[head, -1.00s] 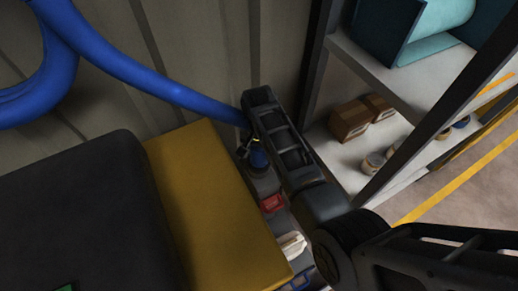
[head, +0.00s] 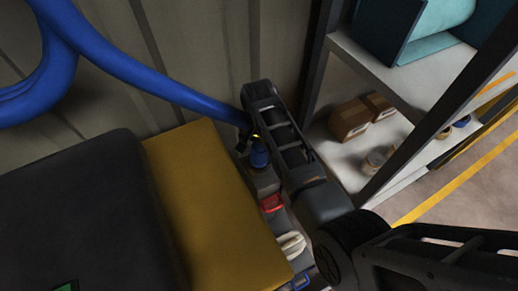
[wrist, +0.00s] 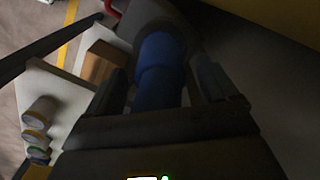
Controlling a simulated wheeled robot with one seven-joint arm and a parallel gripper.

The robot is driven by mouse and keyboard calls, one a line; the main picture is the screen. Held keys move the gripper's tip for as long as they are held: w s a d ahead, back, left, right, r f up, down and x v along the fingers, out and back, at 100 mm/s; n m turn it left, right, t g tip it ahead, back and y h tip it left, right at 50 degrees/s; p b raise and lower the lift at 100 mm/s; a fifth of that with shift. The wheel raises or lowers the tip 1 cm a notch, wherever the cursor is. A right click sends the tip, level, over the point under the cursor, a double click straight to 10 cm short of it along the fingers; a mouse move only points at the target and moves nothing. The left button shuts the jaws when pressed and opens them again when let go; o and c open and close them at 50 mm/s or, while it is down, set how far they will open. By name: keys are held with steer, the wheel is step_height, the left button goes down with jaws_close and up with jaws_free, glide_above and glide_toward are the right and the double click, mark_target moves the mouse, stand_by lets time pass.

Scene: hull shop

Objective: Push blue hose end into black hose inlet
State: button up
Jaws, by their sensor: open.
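The blue hose (head: 150,85) comes in from the upper left and bends down at my gripper. Its blue end (head: 259,155) points down at a dark block with the black hose inlet (head: 264,181). In the wrist view the blue hose end (wrist: 160,70) lies between my fingers and meets the dark inlet (wrist: 160,15) at the top. I cannot tell how deep it sits. My gripper (head: 252,140) is open around the hose end, with a finger on each side; in the wrist view there are dark gaps beside the hose (wrist: 158,95).
A yellow block (head: 215,210) and a black padded surface (head: 80,210) lie left of the inlet. A red part (head: 272,203) and a white looped part (head: 291,243) sit below it. A shelf (head: 385,85) with boxes and jars stands at right. A ribbed wall is behind.

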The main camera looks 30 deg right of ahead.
step_height(320, 180, up, 6)
steer(key=shift+f, duration=0.1)
stand_by(0.7)
